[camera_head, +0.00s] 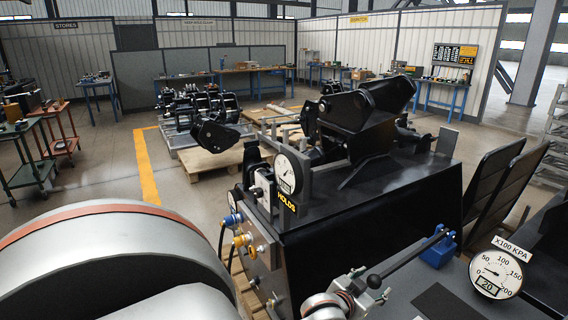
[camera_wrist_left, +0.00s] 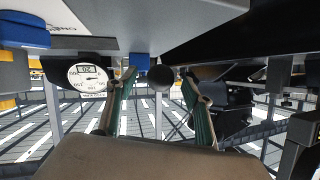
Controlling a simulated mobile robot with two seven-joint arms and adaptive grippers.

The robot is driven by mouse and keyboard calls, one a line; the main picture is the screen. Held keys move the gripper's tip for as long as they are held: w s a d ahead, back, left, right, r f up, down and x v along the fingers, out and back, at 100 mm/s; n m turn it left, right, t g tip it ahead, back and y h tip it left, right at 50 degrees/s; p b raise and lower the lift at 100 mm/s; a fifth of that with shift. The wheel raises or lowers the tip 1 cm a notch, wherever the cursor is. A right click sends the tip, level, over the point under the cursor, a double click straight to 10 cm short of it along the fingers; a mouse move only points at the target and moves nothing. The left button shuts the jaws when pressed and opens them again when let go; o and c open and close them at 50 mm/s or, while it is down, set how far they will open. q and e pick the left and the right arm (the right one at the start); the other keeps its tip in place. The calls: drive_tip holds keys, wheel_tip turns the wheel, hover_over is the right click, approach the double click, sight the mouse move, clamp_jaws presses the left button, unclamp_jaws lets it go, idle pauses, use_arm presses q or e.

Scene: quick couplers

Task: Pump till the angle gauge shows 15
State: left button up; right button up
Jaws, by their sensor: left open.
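A hand pump has a blue body (camera_head: 438,250) and a dark lever (camera_head: 408,262) slanting down to the left, ending in a dark knob. My left gripper (camera_head: 371,284) is open around the knob. In the left wrist view the round lever end (camera_wrist_left: 160,75) sits between its spread fingers (camera_wrist_left: 162,95); whether they touch it is unclear. A pressure dial (camera_head: 497,274) marked x100 kPa reads 20; it shows upside down in the wrist view (camera_wrist_left: 88,75). Another white dial (camera_head: 288,174) stands on the black bench; its reading is too small to tell. My right gripper is not in view.
A "HOLDS" plate (camera_head: 287,202) sits under the bench dial. Blue and yellow couplings (camera_head: 240,239) project from the bench's side. A black coupler assembly (camera_head: 358,118) rests on top. Open floor (camera_head: 100,185) lies at the left.

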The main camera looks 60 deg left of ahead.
use_arm(q)
drive_tip(key=shift+v, duration=2.4)
drive_tip(key=s+d+f+m+g+h, duration=0.1)
drive_tip(key=s+d+f+m+h, duration=0.1)
drive_tip(key=s+d+f, duration=0.5)
drive_tip(key=s+d+f+m+g+h, duration=0.1)
drive_tip(key=s+d+f, duration=0.5)
drive_tip(key=s+f, duration=0.6)
wheel_tip(320, 180, down, 3)
drive_tip(key=shift+s+d+r+m+g+h, duration=0.1)
drive_tip(key=shift+s+d+m+g+h, duration=0.1)
drive_tip(key=shift+d+m+g+h, duration=0.45)
drive_tip(key=shift+a+r+n, duration=0.1)
drive_tip(key=shift+a+n, duration=0.15)
drive_tip(key=shift+a, duration=0.05)
